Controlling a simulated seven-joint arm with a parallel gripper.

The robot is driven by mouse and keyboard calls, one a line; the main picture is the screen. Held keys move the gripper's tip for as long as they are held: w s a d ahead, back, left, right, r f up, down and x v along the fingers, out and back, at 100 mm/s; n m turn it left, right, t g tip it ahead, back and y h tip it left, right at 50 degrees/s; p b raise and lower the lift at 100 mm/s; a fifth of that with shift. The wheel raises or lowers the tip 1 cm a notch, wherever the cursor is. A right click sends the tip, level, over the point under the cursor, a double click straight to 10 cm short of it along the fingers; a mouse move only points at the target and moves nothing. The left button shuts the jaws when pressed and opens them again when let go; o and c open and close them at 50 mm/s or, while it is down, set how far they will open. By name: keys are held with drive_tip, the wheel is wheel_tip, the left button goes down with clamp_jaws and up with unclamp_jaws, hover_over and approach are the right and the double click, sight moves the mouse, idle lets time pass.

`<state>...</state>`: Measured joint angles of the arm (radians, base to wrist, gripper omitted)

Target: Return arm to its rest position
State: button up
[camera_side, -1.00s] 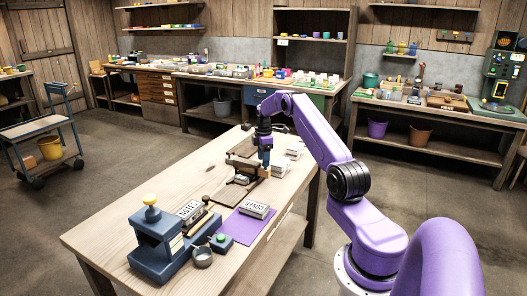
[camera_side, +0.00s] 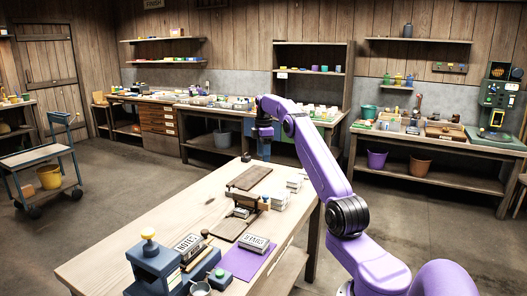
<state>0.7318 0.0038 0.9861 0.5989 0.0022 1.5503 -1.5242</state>
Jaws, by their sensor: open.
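My gripper (camera_side: 264,152) hangs from the purple arm, pointing down, above the far part of the wooden table (camera_side: 205,205). It is open, with nothing seen between its fingers, though the fingers are small in this view. Below and nearer, the wooden mould frame (camera_side: 248,201) stands on its dark board (camera_side: 229,227). A flat brown board (camera_side: 249,177) lies behind it. My gripper is clear of the frame and the board.
White stacked blocks (camera_side: 294,184) stand right of the frame. A purple mat (camera_side: 243,264) carries a lettered block (camera_side: 255,244). A blue press (camera_side: 155,265) with a yellow knob and a small metal cup (camera_side: 200,288) are at the front. The table's left part is bare.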

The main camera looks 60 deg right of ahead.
drive_tip(key=shift+r, duration=0.45)
